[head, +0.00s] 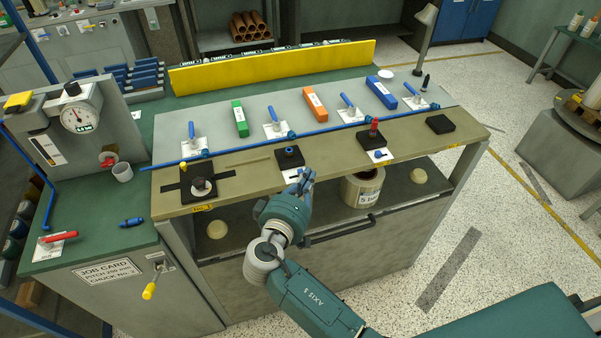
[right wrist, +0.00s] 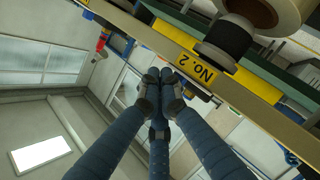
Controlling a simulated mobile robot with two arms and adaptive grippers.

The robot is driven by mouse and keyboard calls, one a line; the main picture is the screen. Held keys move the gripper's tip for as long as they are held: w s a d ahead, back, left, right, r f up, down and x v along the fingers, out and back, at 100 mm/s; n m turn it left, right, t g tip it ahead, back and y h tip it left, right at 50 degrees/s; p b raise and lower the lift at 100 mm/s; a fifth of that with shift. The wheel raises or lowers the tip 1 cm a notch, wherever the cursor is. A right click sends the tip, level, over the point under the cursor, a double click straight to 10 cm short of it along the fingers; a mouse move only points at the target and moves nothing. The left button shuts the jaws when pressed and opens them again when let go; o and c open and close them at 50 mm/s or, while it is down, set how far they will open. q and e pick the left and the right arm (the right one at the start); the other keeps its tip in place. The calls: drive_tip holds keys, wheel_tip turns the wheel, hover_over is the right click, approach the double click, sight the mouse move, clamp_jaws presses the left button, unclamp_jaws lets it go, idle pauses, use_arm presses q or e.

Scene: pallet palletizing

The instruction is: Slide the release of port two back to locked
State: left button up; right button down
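In the head view, my right gripper (head: 305,179) is at the front edge of the tan shelf, just below the second black port block (head: 290,153). A small white release plate (head: 291,174) shows beside its fingertips; its slider is mostly hidden by the fingers. In the right wrist view, the blue fingers (right wrist: 161,88) are drawn together near the shelf edge, close to the yellow "No 2" label (right wrist: 196,67). I cannot tell whether they touch the slider or hold it. My left gripper is not in view.
Neighbouring ports stand at left (head: 199,187) and right (head: 374,136), the right one with a red top. A similar release plate (head: 380,155) has a blue knob. A blue rail (head: 250,141) runs behind the ports. A cream drum (head: 362,188) stands under the shelf.

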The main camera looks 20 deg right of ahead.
drive_tip(key=shift+a+b, duration=0.65)
drive_tip(key=shift+a, duration=0.6)
drive_tip(key=shift+d, duration=0.3)
idle(0.5)
drive_tip(key=s+p, duration=0.1)
drive_tip(key=s, duration=0.5)
drive_tip(key=shift+r, duration=0.25)
drive_tip(key=shift+d+f, duration=0.1)
idle(0.5)
